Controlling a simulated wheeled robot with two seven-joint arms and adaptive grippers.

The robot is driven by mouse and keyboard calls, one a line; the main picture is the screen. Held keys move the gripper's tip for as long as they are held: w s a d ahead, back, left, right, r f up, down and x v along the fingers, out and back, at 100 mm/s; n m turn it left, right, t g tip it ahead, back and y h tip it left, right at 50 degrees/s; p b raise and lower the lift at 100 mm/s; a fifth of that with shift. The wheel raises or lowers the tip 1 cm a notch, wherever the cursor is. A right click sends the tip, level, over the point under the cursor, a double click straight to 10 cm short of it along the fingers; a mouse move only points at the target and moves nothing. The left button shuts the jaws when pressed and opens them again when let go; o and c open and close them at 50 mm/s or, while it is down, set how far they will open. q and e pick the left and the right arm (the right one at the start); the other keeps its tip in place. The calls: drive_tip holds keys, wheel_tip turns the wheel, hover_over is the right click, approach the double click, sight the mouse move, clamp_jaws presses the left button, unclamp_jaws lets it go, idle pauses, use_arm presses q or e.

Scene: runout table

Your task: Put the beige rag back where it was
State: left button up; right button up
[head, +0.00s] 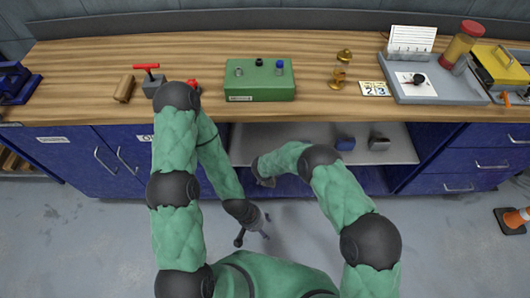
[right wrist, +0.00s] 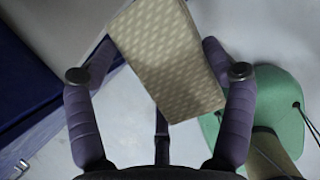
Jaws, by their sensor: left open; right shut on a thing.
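The beige rag (right wrist: 172,55), a patterned folded rectangle, sits between the two fingers of my right gripper (right wrist: 158,74) in the right wrist view, above the grey floor. My right gripper is shut on it. In the head view my right gripper (head: 265,180) is at the front of the open shelf under the worktop, mostly hidden by its own wrist; I cannot make out the rag there. My left gripper (head: 253,237) is open and empty, low over the floor in front of the cabinets.
The wooden worktop (head: 330,112) bears a green box (head: 260,80), a brass object (head: 339,78), a number card (head: 375,89), a grey tray (head: 440,95), a brown block (head: 124,88) and a blue vise (head: 15,82). The open shelf (head: 400,152) holds a blue item (head: 345,144) and grey item (head: 379,143).

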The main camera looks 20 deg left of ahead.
drive_tip(key=a+f+n, duration=0.1)
drive_tip(key=a+n, duration=0.1)
drive_tip(key=y+b, duration=0.1)
drive_tip(key=b, duration=0.5)
approach(263, 148)
drive_tip(key=shift+x, duration=1.05)
drive_tip(key=shift+w+a+r, duration=0.15)
drive_tip(key=shift+w+a, duration=0.1)
drive_tip(key=shift+w, duration=0.3)
drive_tip(key=shift+w+a+b, duration=0.1)
drive_tip(key=shift+w+b, duration=0.25)
drive_tip(key=shift+b, duration=0.25)
wheel_tip(263, 148, down, 3)
drive_tip(key=shift+w+f+b, duration=0.1)
drive_tip(key=shift+f+b, duration=0.1)
drive_tip(key=shift+b, duration=0.6)
drive_tip(key=shift+f, duration=0.35)
